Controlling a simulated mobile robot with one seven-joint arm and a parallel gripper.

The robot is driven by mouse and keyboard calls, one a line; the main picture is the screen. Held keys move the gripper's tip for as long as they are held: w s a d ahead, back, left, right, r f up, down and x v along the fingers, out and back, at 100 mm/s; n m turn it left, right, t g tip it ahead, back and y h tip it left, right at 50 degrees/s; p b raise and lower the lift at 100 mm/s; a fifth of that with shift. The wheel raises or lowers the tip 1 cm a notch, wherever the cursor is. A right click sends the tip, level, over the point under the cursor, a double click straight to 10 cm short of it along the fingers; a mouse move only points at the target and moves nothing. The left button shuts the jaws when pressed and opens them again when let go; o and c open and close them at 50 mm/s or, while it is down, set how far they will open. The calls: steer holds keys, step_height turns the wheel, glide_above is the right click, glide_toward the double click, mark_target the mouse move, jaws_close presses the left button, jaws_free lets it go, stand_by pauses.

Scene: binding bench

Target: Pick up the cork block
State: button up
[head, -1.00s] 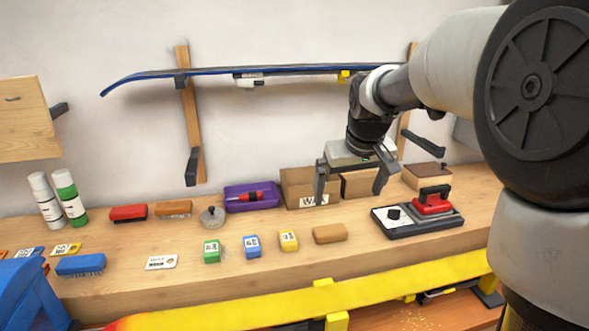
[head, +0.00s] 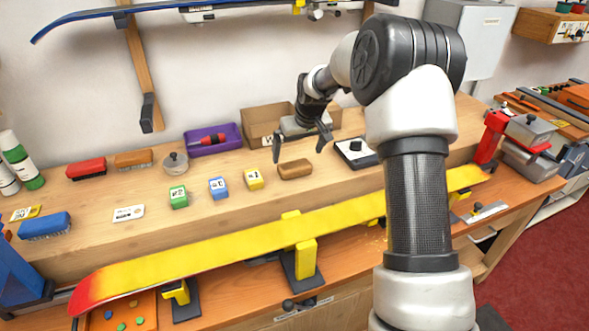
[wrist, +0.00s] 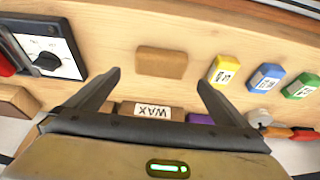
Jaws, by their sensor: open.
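The cork block (head: 295,169) is a plain brown rounded block lying on the wooden bench, right of the yellow wax block (head: 253,179). It also shows in the wrist view (wrist: 162,62), just beyond and between my fingertips. My gripper (head: 299,152) is open and empty. It hangs above and just behind the cork block in the head view, its fingers pointing down to either side. In the wrist view my gripper (wrist: 158,79) has a wide gap, with no finger touching the block.
Blue (head: 218,187) and green (head: 178,196) blocks stand in the row to the left. A wax box (head: 262,122) and purple tray (head: 213,140) are behind. A black-and-white device (head: 356,152) lies to the right. A yellow ski (head: 240,240) runs along the front.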

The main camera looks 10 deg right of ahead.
mark_target(295, 165)
steer(key=shift+x, duration=3)
steer(key=c, duration=1)
step_height(295, 165, up, 10)
steer(key=shift+c, duration=0.2)
steer(key=o, duration=0.5)
steer(key=shift+a, duration=0.1)
steer(key=c, duration=0.4)
